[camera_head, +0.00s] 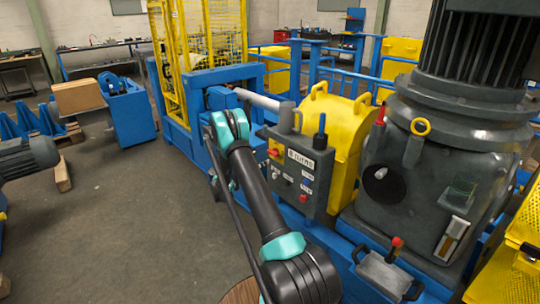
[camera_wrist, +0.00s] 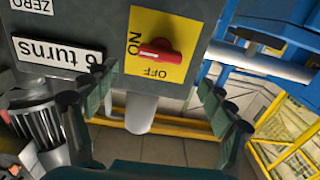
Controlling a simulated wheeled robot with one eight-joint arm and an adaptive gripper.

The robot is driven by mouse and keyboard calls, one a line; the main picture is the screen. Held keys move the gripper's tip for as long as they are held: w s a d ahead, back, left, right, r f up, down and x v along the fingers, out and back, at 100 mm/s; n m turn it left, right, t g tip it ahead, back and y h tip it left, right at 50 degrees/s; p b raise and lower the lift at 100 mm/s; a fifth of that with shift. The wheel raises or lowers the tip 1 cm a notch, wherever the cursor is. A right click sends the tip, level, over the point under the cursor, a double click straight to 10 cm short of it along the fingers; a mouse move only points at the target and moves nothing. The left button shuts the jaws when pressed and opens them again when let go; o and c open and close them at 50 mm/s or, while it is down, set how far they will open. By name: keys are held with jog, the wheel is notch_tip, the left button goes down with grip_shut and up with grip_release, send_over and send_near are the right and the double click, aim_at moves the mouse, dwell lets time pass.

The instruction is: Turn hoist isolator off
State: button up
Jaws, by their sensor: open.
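The hoist isolator is a red rotary handle (camera_wrist: 157,51) on a yellow plate marked ON and OFF, upside down in the wrist view. The handle lies roughly level in the picture, with its pale-marked end toward ON. In the head view the isolator (camera_head: 273,152) sits at the upper left of the grey control box (camera_head: 300,170). My gripper (camera_wrist: 152,88) is open and empty, its fingers spread to either side below the handle in the wrist view, not visibly touching it. In the head view my arm hides the fingers.
The wrist view shows a "6 turns" label (camera_wrist: 62,51) beside the yellow plate. A yellow guard (camera_head: 345,130) and a large grey motor housing (camera_head: 440,150) stand right of the box. Blue frame beams (camera_head: 225,75) lie behind my arm. Open floor (camera_head: 120,220) is at left.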

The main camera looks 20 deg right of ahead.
aim_at(271, 153)
jog(key=x, duration=0.7)
jog(key=shift+d, duration=0.25)
jog(key=c, duration=1.2)
jog(key=shift+o, duration=0.2)
